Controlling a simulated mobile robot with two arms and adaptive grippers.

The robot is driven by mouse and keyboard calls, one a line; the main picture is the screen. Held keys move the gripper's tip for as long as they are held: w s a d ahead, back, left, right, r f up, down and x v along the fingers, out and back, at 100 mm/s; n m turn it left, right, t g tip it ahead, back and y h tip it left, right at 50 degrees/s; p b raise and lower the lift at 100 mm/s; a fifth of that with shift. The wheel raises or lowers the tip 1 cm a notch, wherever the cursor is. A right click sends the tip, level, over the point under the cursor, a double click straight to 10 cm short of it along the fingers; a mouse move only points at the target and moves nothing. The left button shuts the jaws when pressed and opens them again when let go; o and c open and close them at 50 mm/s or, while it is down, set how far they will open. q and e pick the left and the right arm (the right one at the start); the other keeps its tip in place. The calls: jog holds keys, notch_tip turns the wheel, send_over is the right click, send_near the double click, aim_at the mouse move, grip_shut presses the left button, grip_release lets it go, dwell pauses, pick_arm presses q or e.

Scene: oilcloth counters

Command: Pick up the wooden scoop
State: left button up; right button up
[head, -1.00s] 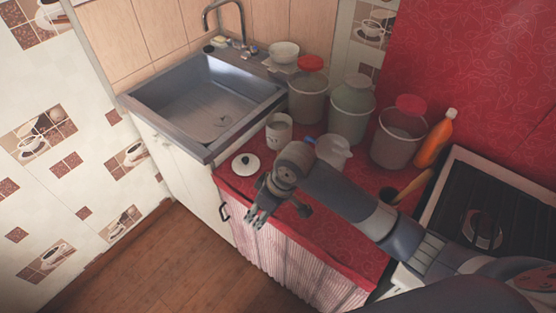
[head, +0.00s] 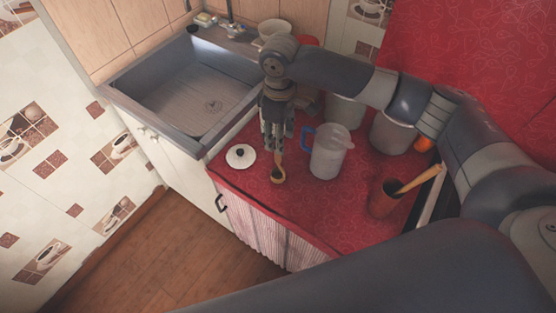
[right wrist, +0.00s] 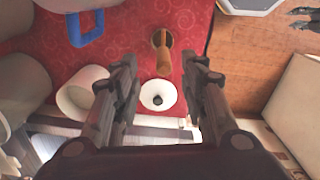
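The wooden scoop (head: 277,175) is on the red counter (head: 300,205) near its front edge, its handle pointing up toward my right gripper (head: 278,144). In the right wrist view the scoop (right wrist: 163,58) shows between and beyond the fingertips of my right gripper (right wrist: 160,64). The fingers are spread apart with nothing held between them. I cannot tell whether the fingertips are level with the handle's top. My left gripper is in neither view.
A white lid (head: 240,156) lies left of the scoop. A clear jug with a blue handle (head: 329,155) stands close at its right. The sink (head: 190,95) is at the left.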

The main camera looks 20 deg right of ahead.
aim_at(278, 163)
jog(key=shift+f, duration=0.65)
notch_tip(278, 163, down, 4)
jog(key=shift+s+a+f+p, duration=0.15)
jog(key=shift+f+p, duration=0.1)
jog(key=shift+p, duration=0.7)
jog(key=shift+f, duration=0.3)
jog(key=shift+c, duration=0.6)
grip_shut()
